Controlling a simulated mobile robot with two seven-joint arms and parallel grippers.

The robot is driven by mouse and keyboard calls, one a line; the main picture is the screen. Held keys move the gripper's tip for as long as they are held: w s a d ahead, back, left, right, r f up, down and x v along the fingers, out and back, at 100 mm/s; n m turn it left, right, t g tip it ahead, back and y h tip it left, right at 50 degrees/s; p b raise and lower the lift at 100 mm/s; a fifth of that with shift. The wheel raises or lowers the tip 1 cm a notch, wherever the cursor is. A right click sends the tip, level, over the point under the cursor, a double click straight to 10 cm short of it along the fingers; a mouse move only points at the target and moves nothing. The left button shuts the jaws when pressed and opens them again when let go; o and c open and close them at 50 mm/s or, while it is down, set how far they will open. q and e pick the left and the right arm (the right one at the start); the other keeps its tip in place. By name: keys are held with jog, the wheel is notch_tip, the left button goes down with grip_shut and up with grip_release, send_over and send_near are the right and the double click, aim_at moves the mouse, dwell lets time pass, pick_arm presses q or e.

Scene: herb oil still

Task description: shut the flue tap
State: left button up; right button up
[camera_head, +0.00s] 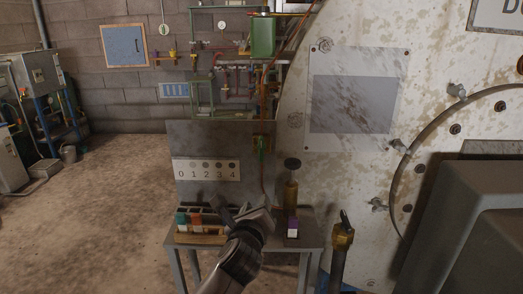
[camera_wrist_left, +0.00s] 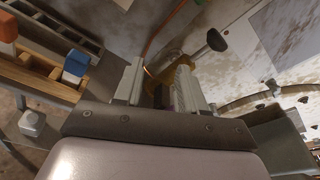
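No tap is labelled, so I cannot tell for sure which is the flue tap. A brass fitting with a dark upright lever (camera_head: 343,236) tops a dark post right of the small table. My left gripper (camera_head: 246,212) is over the table, left of a brass cylinder with a black knob (camera_head: 291,192). In the left wrist view its fingers (camera_wrist_left: 161,84) are apart, with brass partly hidden behind them. I cannot see it touching anything. My right gripper is out of view.
The small table (camera_head: 313,240) bears a wooden rack (camera_head: 201,238) with coloured-top bottles and a purple-and-white block (camera_head: 292,228). A large stained pale drum wall (camera_head: 350,55) stands behind. A grey box (camera_head: 450,230) fills the lower right. Floor at left is clear.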

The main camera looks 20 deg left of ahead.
aim_at(261, 148)
pick_arm(q)
jog(key=w+r+m+t+y, duration=0.25)
jog(key=r+m, duration=0.25)
jog(key=r, duration=0.6)
jog(key=shift+g, duration=0.45)
jog(key=shift+f+x, duration=0.2)
jog(key=shift+x, duration=1.75)
jog(key=shift+f+x, duration=0.15)
jog(key=shift+x, duration=1.8)
jog(key=shift+d, duration=0.2)
grip_shut()
